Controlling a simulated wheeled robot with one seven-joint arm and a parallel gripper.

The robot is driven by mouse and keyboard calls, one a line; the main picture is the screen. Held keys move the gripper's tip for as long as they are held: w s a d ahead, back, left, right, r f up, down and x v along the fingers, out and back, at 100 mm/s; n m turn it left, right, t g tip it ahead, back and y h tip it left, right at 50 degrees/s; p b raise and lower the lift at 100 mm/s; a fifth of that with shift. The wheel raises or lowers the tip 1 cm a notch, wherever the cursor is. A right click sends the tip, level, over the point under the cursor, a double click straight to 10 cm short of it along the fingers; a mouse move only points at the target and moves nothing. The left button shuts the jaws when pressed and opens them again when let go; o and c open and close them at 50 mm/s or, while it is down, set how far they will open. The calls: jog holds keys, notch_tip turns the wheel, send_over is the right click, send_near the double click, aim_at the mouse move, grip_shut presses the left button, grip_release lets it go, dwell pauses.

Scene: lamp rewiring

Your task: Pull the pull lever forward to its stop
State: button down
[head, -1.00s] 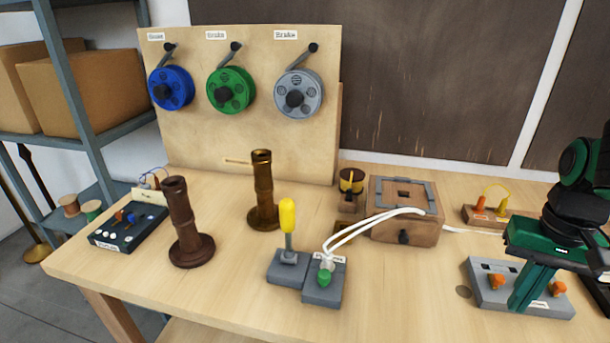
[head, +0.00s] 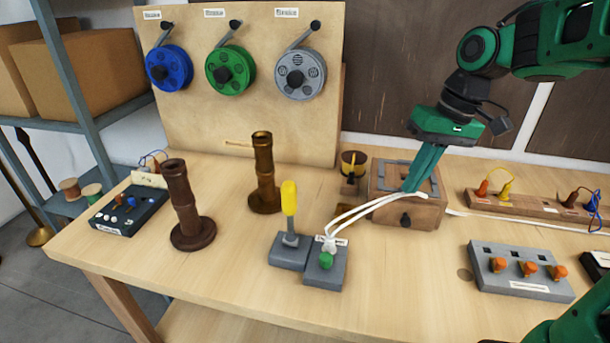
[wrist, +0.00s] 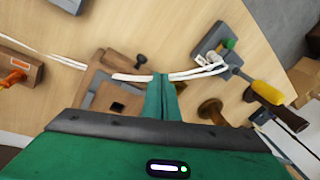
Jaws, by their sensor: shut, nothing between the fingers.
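The pull lever, with a yellow grip (head: 289,198) on a grey stem, stands nearly upright on its grey base (head: 289,252) near the middle of the bench. It also shows in the wrist view, its yellow grip (wrist: 267,92) at the right. My gripper (head: 413,188) is shut and empty. Its green fingers point down over the wooden box with the grey frame (head: 378,213), to the right of the lever and apart from it. In the wrist view the shut fingertips (wrist: 161,78) show near the white cords.
A grey box with a green button (head: 326,262) stands beside the lever base, white cords (head: 375,207) running from it. Two brown posts (head: 187,208) (head: 264,175) stand to the left. A grey panel with orange knobs (head: 521,271) lies right. Front bench centre-right is clear.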

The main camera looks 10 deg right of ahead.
jog(key=w+a+r+n+g+y, duration=0.1)
jog(key=w+a+r+n+y, duration=0.1)
jog(key=w+a+r+n, duration=0.1)
jog(key=w+a+r+n+g+y, duration=0.1)
jog(key=w+a+r+n+y, duration=0.1)
jog(key=a+r+n, duration=0.4)
jog(key=w+a+n, duration=0.1)
jog(key=a+n, duration=0.1)
jog(key=a, duration=0.2)
jog(key=shift+w+a+r+g+y, duration=0.2)
jog(key=shift+w+a+g+y, duration=0.1)
jog(key=shift+g, duration=0.1)
jog(key=s+a+f, duration=0.5)
jog(key=a+f, duration=0.3)
jog(key=shift+s+a, duration=0.1)
jog(key=shift+s, duration=0.05)
